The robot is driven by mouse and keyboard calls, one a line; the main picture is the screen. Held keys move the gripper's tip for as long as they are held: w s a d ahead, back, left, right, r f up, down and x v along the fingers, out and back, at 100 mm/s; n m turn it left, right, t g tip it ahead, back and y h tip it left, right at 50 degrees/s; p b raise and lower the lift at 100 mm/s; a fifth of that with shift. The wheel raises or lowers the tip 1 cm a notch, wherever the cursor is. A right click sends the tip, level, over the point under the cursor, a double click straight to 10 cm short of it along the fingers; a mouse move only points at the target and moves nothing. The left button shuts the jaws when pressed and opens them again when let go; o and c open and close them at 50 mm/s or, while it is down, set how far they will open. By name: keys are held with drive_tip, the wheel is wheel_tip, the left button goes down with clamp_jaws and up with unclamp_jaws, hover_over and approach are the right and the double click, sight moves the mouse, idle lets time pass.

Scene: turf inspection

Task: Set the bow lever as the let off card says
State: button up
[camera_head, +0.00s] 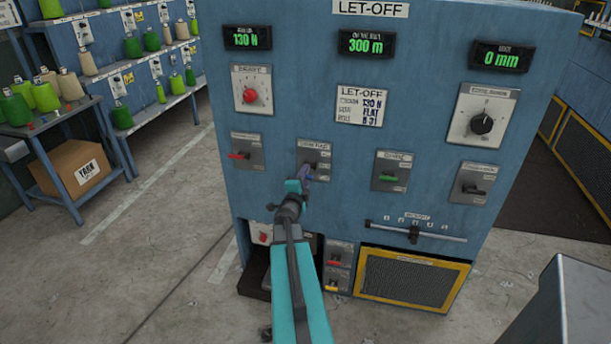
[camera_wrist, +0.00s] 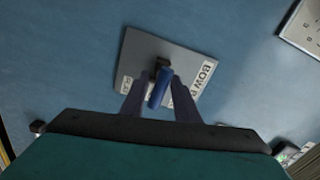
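The let-off card (camera_head: 361,106) on the blue cabinet shows "130 N", "FLAT" and "B 31" in its rows. The bow lever has a blue handle (camera_wrist: 159,87) on a grey plate (camera_wrist: 190,58) with a label beginning "BOW R". In the head view its plate (camera_head: 316,151) sits below and left of the card, and my arm partly covers the handle. My gripper (camera_wrist: 160,88) is open, with one dark finger on each side of the blue handle and gaps visible between. In the head view my gripper (camera_head: 299,183) is at this plate. The small plate lettering is unclear.
Neighbouring levers are red (camera_head: 240,155), green (camera_head: 389,177) and black (camera_head: 474,190). A red knob (camera_head: 250,96), a black knob (camera_head: 481,123) and a slider (camera_head: 414,233) share the panel. A yellow-framed grille (camera_head: 412,279) is low down. Open floor (camera_head: 160,265) lies left.

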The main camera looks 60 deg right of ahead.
drive_tip(key=shift+d, duration=0.1)
drive_tip(key=shift+c, duration=0.3)
clamp_jaws()
